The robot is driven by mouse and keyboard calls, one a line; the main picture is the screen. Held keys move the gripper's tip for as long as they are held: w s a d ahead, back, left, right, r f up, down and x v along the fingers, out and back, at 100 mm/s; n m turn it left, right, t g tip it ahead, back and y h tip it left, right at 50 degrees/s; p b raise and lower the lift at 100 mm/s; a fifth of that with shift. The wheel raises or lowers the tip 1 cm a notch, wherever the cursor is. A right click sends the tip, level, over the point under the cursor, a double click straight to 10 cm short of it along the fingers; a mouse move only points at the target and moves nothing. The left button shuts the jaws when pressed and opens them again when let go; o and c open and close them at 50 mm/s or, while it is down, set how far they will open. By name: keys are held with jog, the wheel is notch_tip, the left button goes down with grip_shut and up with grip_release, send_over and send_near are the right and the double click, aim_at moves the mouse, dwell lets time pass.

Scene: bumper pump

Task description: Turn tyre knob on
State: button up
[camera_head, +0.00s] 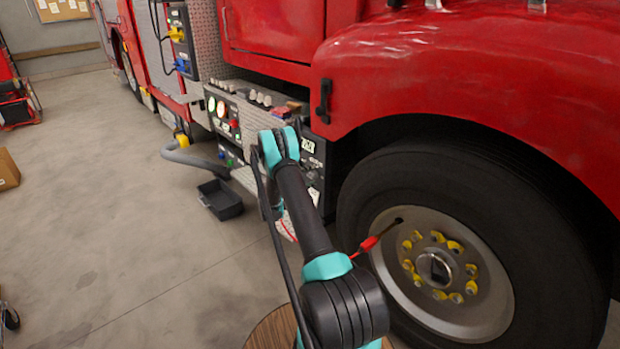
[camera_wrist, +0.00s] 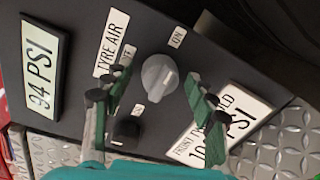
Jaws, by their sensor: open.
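The tyre knob (camera_wrist: 160,74) is a round grey dial on the dark panel in the wrist view, beside a "TYRE AIR" label (camera_wrist: 114,44). An "ON" label (camera_wrist: 177,37) lies above and right of it, and an "OFF" label (camera_wrist: 127,56) lies to its left, partly covered by a finger. I cannot tell for sure which label the knob points at. My gripper (camera_wrist: 158,83) is open, with one green finger on each side of the knob. I see no clear contact. In the head view, my arm hides the gripper and the knob.
The panel (camera_head: 311,149) is set low in the red truck's side, left of the front wheel (camera_head: 440,265). A black tray (camera_head: 221,200) lies on the floor.

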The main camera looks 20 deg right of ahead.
jog(key=shift+a, duration=0.1)
jog(key=v, duration=1.1)
jog(key=shift+s+a, duration=0.2)
jog(key=shift+a, duration=0.15)
jog(key=s+a+r+m+g+y, duration=0.1)
jog(key=s+r+m+g+y, duration=0.15)
jog(key=s+r+y, duration=1)
jog(key=s+a+m+y, duration=0.1)
jog(key=s+a, duration=0.3)
jog(key=s, duration=0.7)
jog(key=s+a+m+y, duration=0.1)
jog(key=s+a, duration=0.3)
jog(key=s, duration=0.8)
jog(key=s+a+m+y, duration=0.1)
jog(key=s+a, duration=0.3)
jog(key=s, duration=0.8)
jog(key=shift+a+r+m+t+y, duration=0.35)
jog(key=shift+a+m+t, duration=0.1)
jog(key=shift+m, duration=0.2)
